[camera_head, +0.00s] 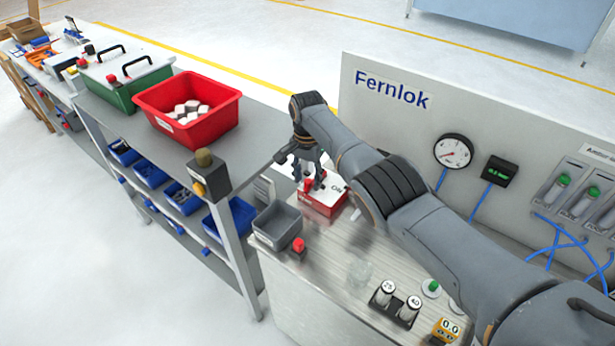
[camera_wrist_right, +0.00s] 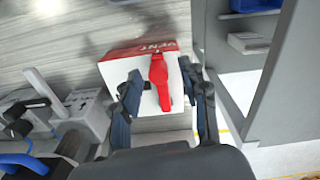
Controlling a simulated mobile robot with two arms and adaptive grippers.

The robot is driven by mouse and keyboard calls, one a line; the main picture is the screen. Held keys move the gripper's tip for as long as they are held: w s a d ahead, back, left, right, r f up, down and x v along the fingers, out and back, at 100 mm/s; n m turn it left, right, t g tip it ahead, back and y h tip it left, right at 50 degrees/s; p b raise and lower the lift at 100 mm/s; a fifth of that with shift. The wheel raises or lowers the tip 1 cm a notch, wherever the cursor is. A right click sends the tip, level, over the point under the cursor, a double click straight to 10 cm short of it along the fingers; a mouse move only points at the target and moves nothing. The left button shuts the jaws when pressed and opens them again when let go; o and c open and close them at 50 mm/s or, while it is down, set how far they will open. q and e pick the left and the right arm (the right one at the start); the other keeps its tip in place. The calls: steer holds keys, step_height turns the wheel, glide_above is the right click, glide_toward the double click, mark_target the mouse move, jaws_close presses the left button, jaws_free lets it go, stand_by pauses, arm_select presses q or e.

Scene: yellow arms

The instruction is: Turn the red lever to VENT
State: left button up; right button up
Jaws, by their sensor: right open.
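A red and white valve box (camera_head: 325,203) stands on the metal bench below my right gripper (camera_head: 312,183). In the right wrist view the box (camera_wrist_right: 128,68) shows a red strip with the word VENT. The red lever (camera_wrist_right: 160,82) lies across the white face, one end close to the VENT lettering. My right gripper (camera_wrist_right: 168,84) is open, with one finger on each side of the lever and a gap visible at both sides. In the head view the gripper mostly hides the lever. My left gripper is out of view.
A grey bin (camera_head: 277,225) and a red button (camera_head: 298,245) are left of the box. A clear glass (camera_head: 359,272) and a weight holder (camera_head: 396,304) stand in front. The Fernlok panel (camera_head: 400,125) rises behind my arm. A shelf with a red crate (camera_head: 188,115) is at left.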

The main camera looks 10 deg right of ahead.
mark_target(307, 180)
step_height(307, 180, up, 12)
stand_by(0.5)
